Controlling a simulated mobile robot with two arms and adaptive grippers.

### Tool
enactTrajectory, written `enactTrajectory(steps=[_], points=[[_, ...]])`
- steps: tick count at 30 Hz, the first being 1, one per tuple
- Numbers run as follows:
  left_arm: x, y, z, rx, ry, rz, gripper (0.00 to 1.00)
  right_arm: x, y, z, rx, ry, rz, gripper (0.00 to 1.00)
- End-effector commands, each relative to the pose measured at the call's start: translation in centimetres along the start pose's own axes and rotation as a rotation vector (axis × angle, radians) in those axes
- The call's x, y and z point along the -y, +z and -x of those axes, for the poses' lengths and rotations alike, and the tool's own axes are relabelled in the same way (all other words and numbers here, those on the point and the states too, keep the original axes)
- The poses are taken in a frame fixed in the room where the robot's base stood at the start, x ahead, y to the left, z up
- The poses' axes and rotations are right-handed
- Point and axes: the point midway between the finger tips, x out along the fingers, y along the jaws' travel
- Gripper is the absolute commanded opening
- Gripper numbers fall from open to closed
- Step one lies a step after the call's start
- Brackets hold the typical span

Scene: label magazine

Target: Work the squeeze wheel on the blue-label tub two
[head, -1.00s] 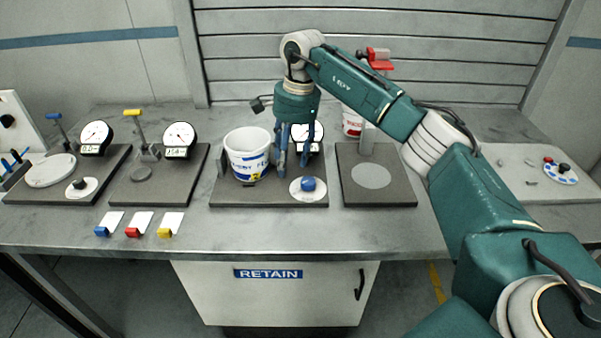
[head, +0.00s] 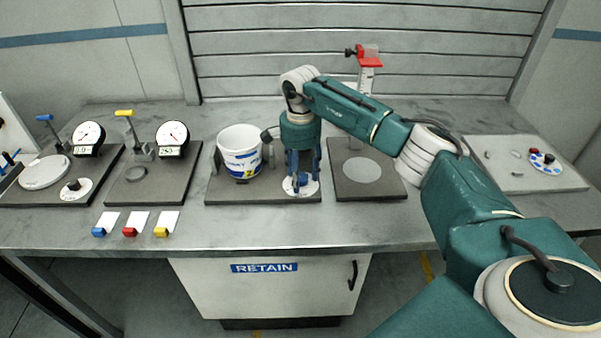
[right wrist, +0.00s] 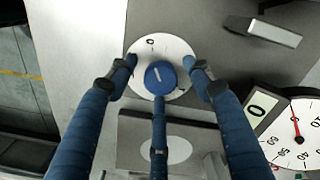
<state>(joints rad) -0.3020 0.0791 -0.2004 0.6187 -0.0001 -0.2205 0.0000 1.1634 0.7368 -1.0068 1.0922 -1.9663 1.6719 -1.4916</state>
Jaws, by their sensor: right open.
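The white tub with a blue label and a yellow 2 (head: 240,158) stands upright on a dark base plate (head: 222,192). The blue squeeze wheel (right wrist: 160,77), with a white pointer line, sits on a white dial (right wrist: 182,52) at the plate's front right. My right gripper (head: 302,188) points down over the wheel, its fingers open around it. In the right wrist view, two fingertips stand apart from the wheel; the third finger reaches close to its near edge, and contact is unclear. A gauge (right wrist: 300,140) and its display (right wrist: 262,106) reading 0 show in the right wrist view. My left gripper is not in view.
Two similar stations with gauges (head: 88,134) (head: 172,134) stand to the left. A plate with a grey disc (head: 362,170) and a red-topped post (head: 367,75) are to the right. Blue, red and yellow label clips (head: 130,231) lie in front.

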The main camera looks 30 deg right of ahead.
Motion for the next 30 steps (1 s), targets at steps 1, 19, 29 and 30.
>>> enactTrajectory(steps=[1,19,29,30], points=[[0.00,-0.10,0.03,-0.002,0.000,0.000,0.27,0.00,0.01,-0.09,0.000,0.000,0.000,0.51],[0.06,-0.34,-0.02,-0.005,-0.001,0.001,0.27,0.02,0.04,-0.08,0.001,-0.001,-0.004,0.06],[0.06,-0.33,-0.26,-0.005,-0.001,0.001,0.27,0.07,0.04,-0.10,0.001,-0.001,-0.119,0.06],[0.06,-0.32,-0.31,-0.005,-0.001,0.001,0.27,0.07,0.04,-0.11,0.001,-0.001,-0.146,0.06]])
